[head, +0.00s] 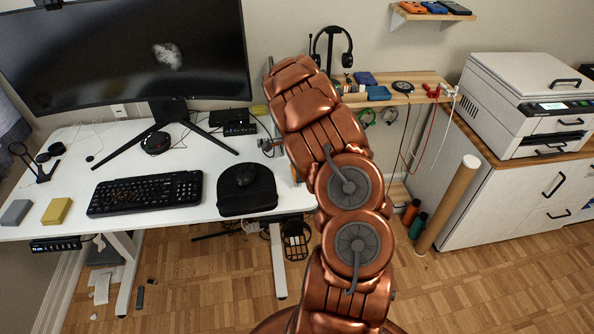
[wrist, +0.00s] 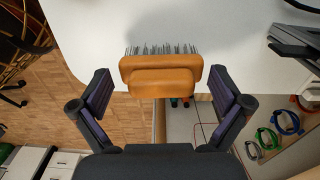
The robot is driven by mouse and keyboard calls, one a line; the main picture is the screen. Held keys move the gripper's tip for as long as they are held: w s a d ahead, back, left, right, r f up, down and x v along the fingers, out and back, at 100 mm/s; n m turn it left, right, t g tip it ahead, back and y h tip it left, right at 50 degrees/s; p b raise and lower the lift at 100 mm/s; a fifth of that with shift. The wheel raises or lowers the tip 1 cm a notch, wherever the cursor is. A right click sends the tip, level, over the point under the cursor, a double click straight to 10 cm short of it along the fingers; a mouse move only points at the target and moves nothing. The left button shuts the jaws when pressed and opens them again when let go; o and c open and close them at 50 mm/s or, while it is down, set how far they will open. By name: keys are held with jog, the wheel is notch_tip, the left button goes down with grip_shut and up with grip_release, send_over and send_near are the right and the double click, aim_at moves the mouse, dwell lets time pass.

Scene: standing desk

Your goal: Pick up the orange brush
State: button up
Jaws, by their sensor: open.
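The orange brush (wrist: 160,77) shows in the wrist view at the edge of the white desk (wrist: 215,30), with its grey bristles pointing to the top of the picture. My gripper (wrist: 162,88) is open, with one dark finger on each side of the brush and a small gap on both sides. I cannot tell how far the brush lies beyond the fingertips. In the head view my copper-coloured arm reaches to the desk's right end and hides the brush and most of the gripper.
On the desk (head: 80,153) are a monitor (head: 120,50), a keyboard (head: 145,193) and a mouse on a black pad (head: 248,190). A wooden shelf (head: 425,85) with small items is right of my arm. A printer (head: 520,105) stands on a white cabinet (head: 500,195).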

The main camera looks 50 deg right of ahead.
jog(key=shift+f, duration=0.9)
jog(key=c, duration=0.8)
jog(key=shift+r, duration=0.15)
jog(key=shift+r+b, duration=0.8)
jog(key=shift+r, duration=0.75)
jog(key=s+a+b, duration=0.1)
jog(key=s+a, duration=0.2)
jog(key=s, duration=0.1)
jog(key=s+a+r+b, duration=0.1)
jog(key=s+a, duration=0.3)
jog(key=s+a+b, duration=0.2)
jog(key=s+a, duration=0.1)
jog(key=a, duration=0.1)
jog(key=shift+s+r, duration=0.35)
jog(key=shift+s, duration=0.05)
